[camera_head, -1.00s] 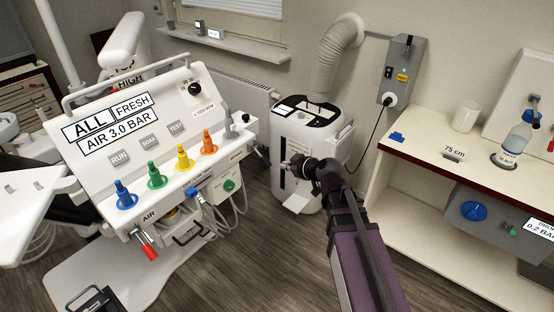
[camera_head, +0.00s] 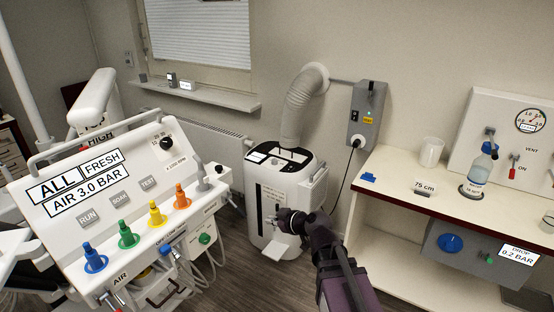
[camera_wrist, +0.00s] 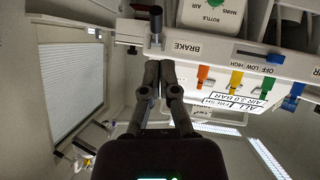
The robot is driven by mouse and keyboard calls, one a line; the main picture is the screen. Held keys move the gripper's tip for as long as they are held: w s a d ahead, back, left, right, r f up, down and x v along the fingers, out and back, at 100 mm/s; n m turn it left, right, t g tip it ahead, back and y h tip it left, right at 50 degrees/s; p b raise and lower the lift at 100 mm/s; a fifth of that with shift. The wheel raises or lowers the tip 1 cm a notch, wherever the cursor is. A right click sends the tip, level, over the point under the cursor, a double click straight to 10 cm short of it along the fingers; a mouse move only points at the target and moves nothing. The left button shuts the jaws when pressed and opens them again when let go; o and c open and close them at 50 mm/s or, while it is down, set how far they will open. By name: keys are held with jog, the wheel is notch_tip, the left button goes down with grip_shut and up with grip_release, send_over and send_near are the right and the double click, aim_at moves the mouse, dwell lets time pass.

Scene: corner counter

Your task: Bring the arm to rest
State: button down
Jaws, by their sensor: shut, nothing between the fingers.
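My gripper (camera_head: 277,218) is in front of the white floor unit (camera_head: 262,180) in the head view, at the end of my purple arm. In the wrist view my gripper (camera_wrist: 158,66) has its fingers together and holds nothing. Beyond the fingertips there is a dark upright knob (camera_wrist: 155,25) beside the BRAKE label on the white panel. I cannot tell whether the fingers touch anything.
The white dental console (camera_head: 130,200) with coloured knobs stands at the left. A counter (camera_head: 400,188) with a cup (camera_head: 431,152) and a bottle (camera_head: 480,168) stands at the right. A grey hose (camera_head: 302,95) rises from the floor unit. Open floor shows between console and unit.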

jog(key=s+d+f+m+g+h, duration=0.4)
jog(key=s+d+f+m, duration=0.1)
jog(key=d, duration=0.5)
jog(key=s+d+f+m+g+h, duration=0.4)
jog(key=s+d+m, duration=0.3)
jog(key=d, duration=0.3)
jog(key=shift+s+f+h, duration=0.3)
jog(key=shift+f+h, duration=0.1)
jog(key=shift+h, duration=0.3)
